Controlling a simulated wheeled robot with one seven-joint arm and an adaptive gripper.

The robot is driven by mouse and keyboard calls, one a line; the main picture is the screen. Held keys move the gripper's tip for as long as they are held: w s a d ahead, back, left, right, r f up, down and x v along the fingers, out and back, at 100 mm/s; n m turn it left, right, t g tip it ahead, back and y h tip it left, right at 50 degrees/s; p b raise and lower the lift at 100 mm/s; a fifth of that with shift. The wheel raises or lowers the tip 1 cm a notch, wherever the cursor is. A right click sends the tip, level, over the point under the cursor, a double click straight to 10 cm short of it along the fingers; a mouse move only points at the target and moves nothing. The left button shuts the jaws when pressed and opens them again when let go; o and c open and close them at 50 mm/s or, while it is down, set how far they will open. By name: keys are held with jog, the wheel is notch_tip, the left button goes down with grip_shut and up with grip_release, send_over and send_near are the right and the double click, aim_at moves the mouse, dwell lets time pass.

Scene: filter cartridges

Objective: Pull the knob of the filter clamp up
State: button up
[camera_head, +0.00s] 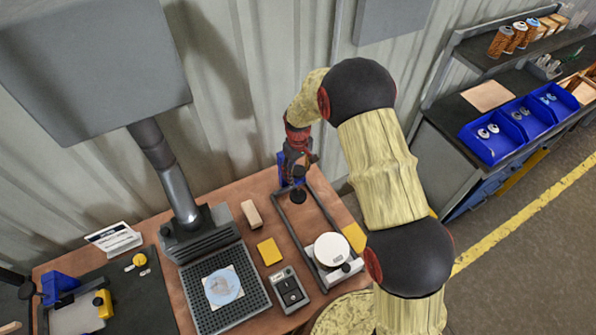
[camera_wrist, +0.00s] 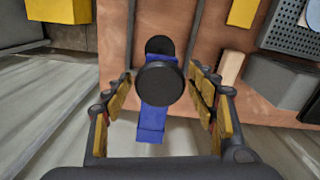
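The filter clamp (camera_wrist: 151,122) is a blue upright piece at the table's back edge, with a large round black knob (camera_wrist: 159,84) facing the wrist camera. A smaller black disc (camera_wrist: 159,45) shows behind the knob. My gripper (camera_wrist: 160,78) is open, with one yellow-padded finger on each side of the knob and visible gaps between. In the head view my gripper (camera_head: 298,163) hangs over the clamp and hides most of it; a blue part (camera_head: 281,160) and a black disc (camera_head: 298,197) show. How far the fingertips reach down around the knob is unclear.
A dark rail frame (camera_head: 287,226) runs forward from the clamp, with a white round piece (camera_head: 331,250) at its near end. A wooden block (camera_head: 251,214), a yellow block (camera_head: 269,251) and a grey box (camera_head: 289,289) lie to the left. A corrugated wall (camera_head: 245,100) stands close behind.

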jog(key=c, duration=1.3)
grip_shut()
